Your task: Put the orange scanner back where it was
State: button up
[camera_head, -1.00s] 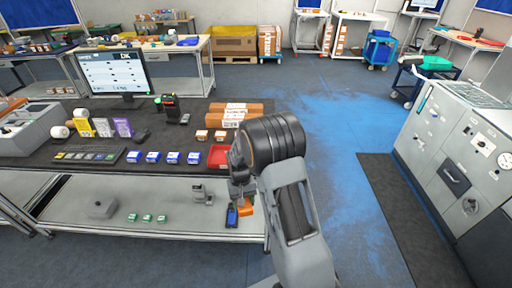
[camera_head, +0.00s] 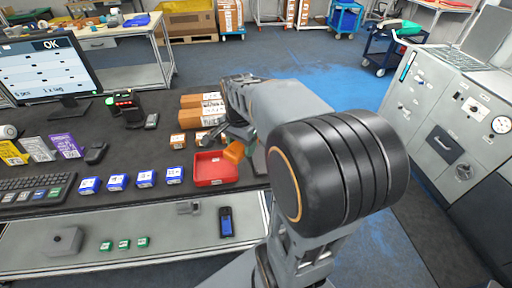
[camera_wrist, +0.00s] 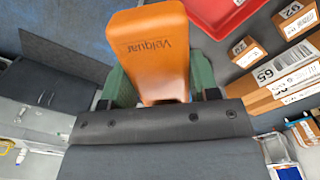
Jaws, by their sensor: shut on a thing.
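The orange scanner (camera_head: 233,151) is in my gripper, near the right side of the red tray (camera_head: 213,181) in the head view. In the wrist view the scanner (camera_wrist: 155,50), marked "Velquar", sits between the two green fingers of my gripper (camera_wrist: 160,83), which is shut on it. The red tray also shows at the top of the wrist view (camera_wrist: 219,14). My arm hides part of the table's right end and most of the gripper in the head view. I cannot tell whether the scanner touches the tray.
Small brown boxes (camera_head: 178,141) and long cartons (camera_head: 200,120) stand behind the tray. Blue-and-white boxes (camera_head: 145,179) line up left of it. A dark blue handheld device (camera_head: 226,222) lies on the lower shelf (camera_head: 170,250). A monitor (camera_head: 48,70) shows "OK".

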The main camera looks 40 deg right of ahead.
jog(key=d, duration=0.1)
jog(key=w+d+f, duration=0.1)
jog(key=d, duration=0.1)
jog(key=w+d+f, duration=0.1)
jog(key=shift+d+p, duration=0.2)
jog(key=shift+p, duration=0.15)
send_near(258, 157)
jog(key=shift+s+a+f, duration=0.2)
jog(key=shift+s+a, duration=0.2)
jog(key=shift+a, duration=0.15)
jog(key=shift+w+d+f+p, duration=0.2)
jog(key=shift+d+f+p, duration=0.15)
jog(key=shift+f, duration=0.25)
jog(key=f, duration=0.3)
jog(key=shift+w+d, duration=0.1)
jog(key=shift+d, duration=0.1)
jog(key=shift+f, duration=0.2)
jog(key=shift+f+b, duration=0.45)
jog(key=shift+f, duration=0.15)
jog(key=o, duration=1.1)
jog(key=shift+c, duration=0.2)
